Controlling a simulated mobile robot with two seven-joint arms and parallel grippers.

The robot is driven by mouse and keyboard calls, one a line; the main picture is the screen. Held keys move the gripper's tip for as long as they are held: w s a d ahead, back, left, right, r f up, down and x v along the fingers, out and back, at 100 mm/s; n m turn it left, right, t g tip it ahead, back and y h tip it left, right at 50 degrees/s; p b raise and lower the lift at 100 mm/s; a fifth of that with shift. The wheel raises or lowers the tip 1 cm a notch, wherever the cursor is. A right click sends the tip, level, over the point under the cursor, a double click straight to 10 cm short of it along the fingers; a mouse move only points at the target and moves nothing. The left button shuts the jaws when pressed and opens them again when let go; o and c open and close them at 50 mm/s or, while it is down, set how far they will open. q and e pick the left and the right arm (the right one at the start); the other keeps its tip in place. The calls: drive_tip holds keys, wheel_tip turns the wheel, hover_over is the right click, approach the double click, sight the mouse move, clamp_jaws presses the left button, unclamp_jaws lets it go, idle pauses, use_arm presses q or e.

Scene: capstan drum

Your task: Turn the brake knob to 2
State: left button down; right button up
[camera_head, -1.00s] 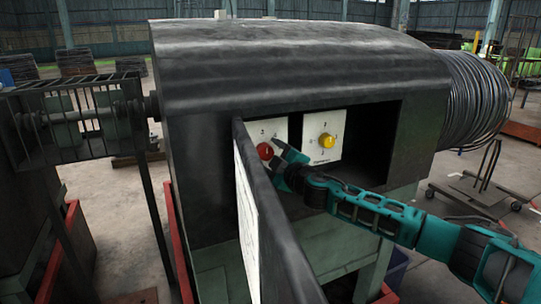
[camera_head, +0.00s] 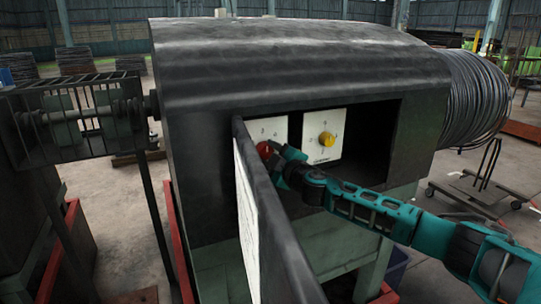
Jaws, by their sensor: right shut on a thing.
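A red knob (camera_head: 263,149) sits on a white dial plate (camera_head: 267,128) inside the open recess of the dark machine housing. A yellow knob (camera_head: 326,139) sits on a second white plate (camera_head: 333,120) to its right, with small marks around it. The marks are too small to read, so I cannot tell from the labels which knob is the brake knob. My right gripper (camera_head: 271,154) is shut on the red knob and covers its right side. The yellow knob is free. My left gripper is not in view.
An open door panel (camera_head: 262,215) stands out toward me just left of and below the red knob, close to my right gripper. The recess (camera_head: 372,140) is empty right of the yellow knob. A wire coil (camera_head: 474,100) is at the right end of the housing.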

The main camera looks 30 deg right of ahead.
drive_tip(key=shift+n, duration=0.3)
drive_tip(key=n, duration=0.4)
drive_tip(key=shift+r, duration=0.15)
drive_tip(key=shift+n+g, duration=0.4)
drive_tip(key=shift+n, duration=1.4)
drive_tip(key=o, duration=1.1)
drive_tip(key=shift+c, duration=0.2)
